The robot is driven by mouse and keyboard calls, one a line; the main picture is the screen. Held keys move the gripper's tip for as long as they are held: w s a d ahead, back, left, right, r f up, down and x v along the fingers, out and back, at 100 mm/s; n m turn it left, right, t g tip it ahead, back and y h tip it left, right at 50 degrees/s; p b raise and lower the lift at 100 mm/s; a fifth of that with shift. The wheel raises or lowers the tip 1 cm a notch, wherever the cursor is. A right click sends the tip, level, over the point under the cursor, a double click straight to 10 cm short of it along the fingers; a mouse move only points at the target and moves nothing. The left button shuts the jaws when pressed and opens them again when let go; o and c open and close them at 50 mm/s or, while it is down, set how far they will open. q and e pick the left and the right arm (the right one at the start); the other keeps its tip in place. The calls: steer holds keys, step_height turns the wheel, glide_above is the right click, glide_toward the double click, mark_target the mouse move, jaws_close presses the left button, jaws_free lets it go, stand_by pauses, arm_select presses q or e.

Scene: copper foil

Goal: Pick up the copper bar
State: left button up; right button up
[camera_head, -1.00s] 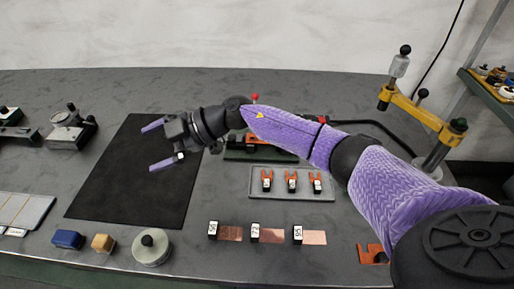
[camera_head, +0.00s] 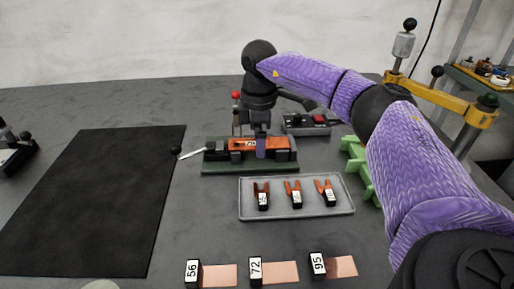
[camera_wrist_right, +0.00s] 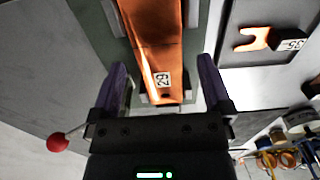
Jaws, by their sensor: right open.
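The copper bar (camera_head: 243,143) lies in a dark green fixture (camera_head: 225,167) on the table, behind the grey tray. In the right wrist view the copper bar (camera_wrist_right: 152,30) runs up the picture and bears a small white number label. My right gripper (camera_head: 260,150) points down over the fixture, and one purple finger covers part of the bar in the head view. In the wrist view its fingers (camera_wrist_right: 163,68) are apart, one on each side of the bar, with gaps showing. Whether the fingertips reach the bar's height is unclear. My left gripper is out of view.
A grey tray (camera_head: 246,212) with 3 forked copper pieces stands in front of the fixture. Numbered copper plates (camera_head: 275,272) lie nearer. A red-knobbed lever (camera_head: 236,96) rises beside my gripper. A black mat (camera_head: 90,200) lies empty at left; a yellow-armed press (camera_head: 440,100) stands at right.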

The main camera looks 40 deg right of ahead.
steer(key=shift+r, duration=0.1)
steer(key=shift+c, duration=0.3)
jaws_close()
steer(key=shift+r, duration=0.1)
